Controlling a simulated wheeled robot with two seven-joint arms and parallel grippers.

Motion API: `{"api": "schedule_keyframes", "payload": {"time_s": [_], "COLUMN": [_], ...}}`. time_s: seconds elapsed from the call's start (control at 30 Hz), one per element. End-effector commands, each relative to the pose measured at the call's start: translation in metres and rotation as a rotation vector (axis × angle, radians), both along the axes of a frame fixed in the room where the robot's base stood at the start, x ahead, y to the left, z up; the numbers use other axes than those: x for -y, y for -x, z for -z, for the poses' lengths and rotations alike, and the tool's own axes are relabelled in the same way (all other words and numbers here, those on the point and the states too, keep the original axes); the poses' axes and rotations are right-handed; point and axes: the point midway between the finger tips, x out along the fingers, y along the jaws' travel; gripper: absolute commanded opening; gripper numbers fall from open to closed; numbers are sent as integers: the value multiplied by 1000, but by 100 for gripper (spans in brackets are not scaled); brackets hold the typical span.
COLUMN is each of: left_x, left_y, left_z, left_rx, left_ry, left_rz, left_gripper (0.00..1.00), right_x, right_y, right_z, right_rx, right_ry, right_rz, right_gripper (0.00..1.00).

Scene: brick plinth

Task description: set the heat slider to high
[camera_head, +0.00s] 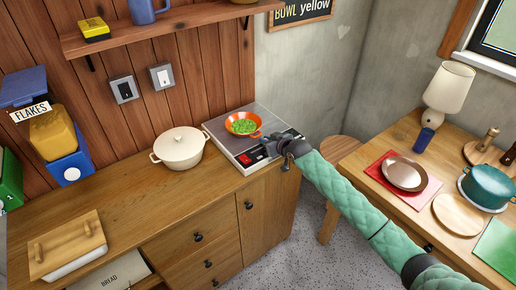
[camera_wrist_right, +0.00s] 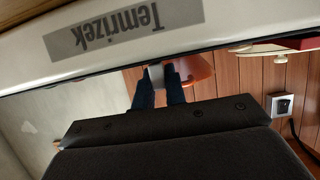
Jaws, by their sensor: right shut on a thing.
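The hot plate (camera_head: 222,134) is a flat grey unit with a dark top, near the right end of the wooden counter. Its front strip has a red patch (camera_head: 246,159). My right gripper (camera_head: 266,145) is at the right part of this front strip and covers much of it. In the right wrist view my two dark fingers (camera_wrist_right: 160,86) are close together on a small pale grey piece (camera_wrist_right: 156,74), which looks like the heat slider's knob. The slider's track and marks are hidden, so its setting cannot be read. My left gripper is out of view.
An orange pan (camera_head: 261,131) with green food sits on the hot plate. A cream lidded pot (camera_head: 180,150) stands left of it. Wall switches (camera_head: 161,76) are above. A wooden table (camera_head: 375,188) with a lamp (camera_head: 445,88) and dishes stands at right. The counter's front middle is clear.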

Motion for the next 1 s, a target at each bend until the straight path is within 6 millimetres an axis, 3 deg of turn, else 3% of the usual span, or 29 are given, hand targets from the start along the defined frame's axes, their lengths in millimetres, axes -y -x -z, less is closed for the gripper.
{"api": "schedule_keyframes", "payload": {"time_s": [0.13,0.47,0.5,0.6,1.0], "left_x": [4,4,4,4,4], "left_y": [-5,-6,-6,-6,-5], "left_z": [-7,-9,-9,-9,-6], "left_rx": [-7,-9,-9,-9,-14], "left_ry": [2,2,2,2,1], "left_rz": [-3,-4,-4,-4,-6], "left_gripper": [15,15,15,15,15], "right_x": [10,13,14,13,15], "right_y": [-7,-9,-9,-9,-4], "right_z": [1,-1,-1,-1,-1], "right_rx": [1,1,1,1,0], "right_ry": [1,0,0,0,0], "right_rz": [1,3,3,3,1], "right_gripper": [0,0,15,34,35]}}
